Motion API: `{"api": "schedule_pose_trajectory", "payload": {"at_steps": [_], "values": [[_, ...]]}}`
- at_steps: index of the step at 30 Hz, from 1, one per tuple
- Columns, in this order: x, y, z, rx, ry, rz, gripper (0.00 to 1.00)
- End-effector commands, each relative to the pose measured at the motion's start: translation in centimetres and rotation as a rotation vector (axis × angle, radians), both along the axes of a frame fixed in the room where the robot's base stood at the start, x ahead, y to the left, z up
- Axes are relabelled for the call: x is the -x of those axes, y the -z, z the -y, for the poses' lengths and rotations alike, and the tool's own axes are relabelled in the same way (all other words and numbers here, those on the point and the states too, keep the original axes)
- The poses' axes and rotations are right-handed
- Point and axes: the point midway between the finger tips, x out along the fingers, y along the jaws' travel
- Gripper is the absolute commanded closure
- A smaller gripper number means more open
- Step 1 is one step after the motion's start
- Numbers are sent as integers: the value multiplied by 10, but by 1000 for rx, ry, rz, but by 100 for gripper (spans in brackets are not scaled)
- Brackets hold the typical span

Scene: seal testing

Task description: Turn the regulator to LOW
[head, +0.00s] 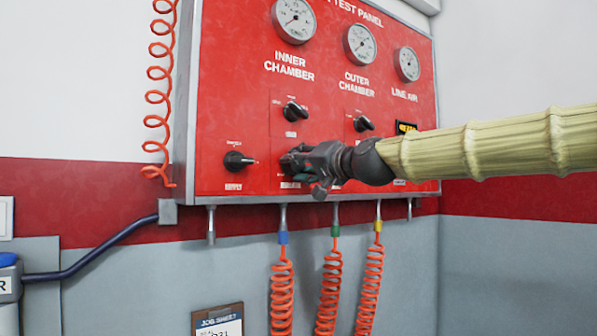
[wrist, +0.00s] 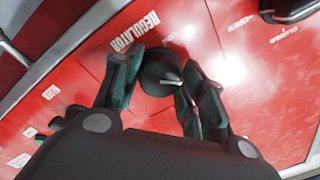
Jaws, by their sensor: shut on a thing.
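The regulator knob (wrist: 160,72) is black and round with a pale pointer line, under the REGULATOR label (wrist: 135,30) on the red panel. My gripper (wrist: 158,85) is shut on it, with one finger at each side, in the wrist view. In the head view my gripper (head: 300,165) reaches the lower row of the panel from the right and hides most of the knob. The LOW marking cannot be read in either view.
The red test panel (head: 230,60) carries gauges (head: 294,20) above. A supply knob (head: 238,161) is left of my gripper, and an inner chamber knob (head: 293,111) sits just above. Orange coiled hoses (head: 282,290) hang below. A job sheet (head: 218,322) is at the bottom.

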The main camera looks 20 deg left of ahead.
Motion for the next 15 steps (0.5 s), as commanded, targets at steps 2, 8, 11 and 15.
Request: {"api": "schedule_pose_trajectory", "payload": {"at_steps": [2, 8, 11, 15], "values": [[-1, 3, 1, 44, 2, 56, 83], [-1, 2, 1, 161, 0, 205, 83], [-2, 2, 1, 220, 1, 279, 83], [-2, 2, 1, 301, 0, 383, 83]]}}
